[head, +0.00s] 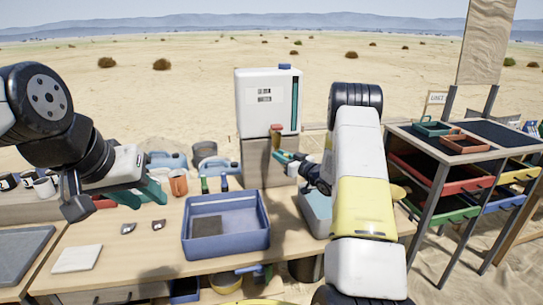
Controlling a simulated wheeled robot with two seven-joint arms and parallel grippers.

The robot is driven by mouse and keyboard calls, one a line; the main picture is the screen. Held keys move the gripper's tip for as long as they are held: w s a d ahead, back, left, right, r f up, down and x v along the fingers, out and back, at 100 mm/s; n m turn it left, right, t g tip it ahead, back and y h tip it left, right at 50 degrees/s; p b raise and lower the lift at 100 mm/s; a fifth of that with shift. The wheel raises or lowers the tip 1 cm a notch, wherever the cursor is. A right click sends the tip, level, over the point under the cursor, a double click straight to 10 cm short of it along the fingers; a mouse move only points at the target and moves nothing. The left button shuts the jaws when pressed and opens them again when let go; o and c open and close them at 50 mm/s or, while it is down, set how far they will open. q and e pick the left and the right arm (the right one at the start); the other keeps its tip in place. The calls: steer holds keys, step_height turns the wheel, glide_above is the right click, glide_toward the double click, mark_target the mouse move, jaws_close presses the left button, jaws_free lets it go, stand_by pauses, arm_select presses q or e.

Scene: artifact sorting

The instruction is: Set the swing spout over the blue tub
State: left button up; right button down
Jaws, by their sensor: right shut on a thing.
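A white water container (254,105) with a blue cap stands on a wooden block at the back of the table. A small reddish-brown tap piece (277,130) shows at its lower front. My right gripper (283,158) is just below that piece, shut on what appears to be the swing spout, mostly hidden by the teal fingers. The blue tub (224,250) stands on the table, in front and to the left of the spout, with a grey-brown patch inside. My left gripper (142,195) hangs over the left of the table, apart from the tub; its finger gap is unclear.
A paler tub (313,212) stands right of the blue tub, partly hidden by my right arm. An orange mug (179,184) and dark-topped bottles stand behind the blue tub. A pale tile (77,258) and two small dark pieces lie left. A rack of coloured drawers (440,178) stands right.

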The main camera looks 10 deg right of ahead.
steer(key=shift+a, duration=0.15)
stand_by(0.8)
steer(key=w+a+m+t+h, duration=0.1)
steer(key=w+a+m+h, duration=0.2)
steer(key=w+a+h, duration=0.2)
steer(key=w+a, duration=0.1)
steer(key=a, duration=0.2)
steer(key=shift+a+r+t, duration=0.2)
steer(key=shift+a+t, duration=0.1)
steer(key=shift+t, duration=0.1)
steer(key=shift+w+r, duration=0.1)
steer(key=shift+r, duration=0.05)
stand_by(1.6)
steer(key=c, duration=1.3)
jaws_free()
steer(key=shift+d, duration=0.15)
steer(key=shift+c, duration=0.2)
steer(key=shift+o, duration=0.2)
steer(key=shift+a+f, duration=0.25)
steer(key=shift+a, duration=0.05)
